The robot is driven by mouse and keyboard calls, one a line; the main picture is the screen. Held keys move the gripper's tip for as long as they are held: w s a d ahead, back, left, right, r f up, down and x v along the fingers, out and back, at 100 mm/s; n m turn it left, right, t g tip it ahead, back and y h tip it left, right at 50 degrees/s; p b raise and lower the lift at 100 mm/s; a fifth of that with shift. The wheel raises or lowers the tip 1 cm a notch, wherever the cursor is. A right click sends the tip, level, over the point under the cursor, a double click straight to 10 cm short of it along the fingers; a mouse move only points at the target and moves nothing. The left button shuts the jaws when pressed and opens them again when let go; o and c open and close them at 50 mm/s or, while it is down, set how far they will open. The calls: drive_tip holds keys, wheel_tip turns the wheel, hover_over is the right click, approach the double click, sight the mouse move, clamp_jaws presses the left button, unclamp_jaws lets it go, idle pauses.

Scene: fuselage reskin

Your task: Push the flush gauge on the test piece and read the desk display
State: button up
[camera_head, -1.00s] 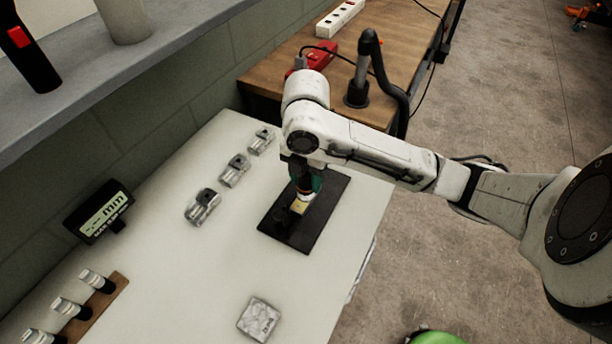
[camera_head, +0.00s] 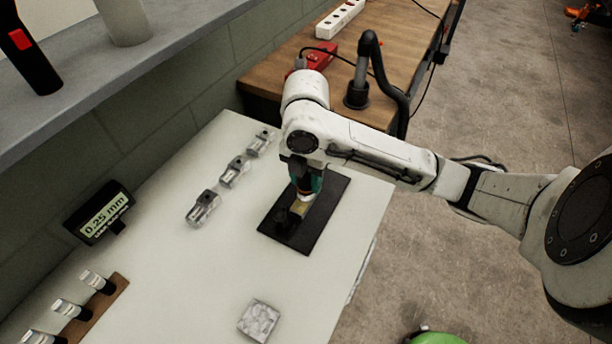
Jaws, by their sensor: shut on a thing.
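My gripper (camera_head: 304,186) points down over the black mat (camera_head: 329,205) on the white table. It is shut on a teal and black tool, which I take to be the flush gauge (camera_head: 317,183). The gauge's lower end meets or sits just above a small pale yellowish test piece (camera_head: 299,207) on the mat; exact contact is hard to tell. A small black object (camera_head: 281,216) stands beside the piece. The desk display (camera_head: 101,214) stands at the left against the wall and reads 0.25 mm.
A square metallic block (camera_head: 259,319) lies at the front. A wooden rack (camera_head: 92,312) holds several cylinders at lower left. A wooden bench (camera_head: 272,75) with a black hose (camera_head: 392,88) adjoins behind.

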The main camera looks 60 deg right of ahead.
drive_tip(key=shift+r+p, duration=2.5)
drive_tip(key=shift+r, duration=0.9)
drive_tip(key=shift+f, duration=0.1)
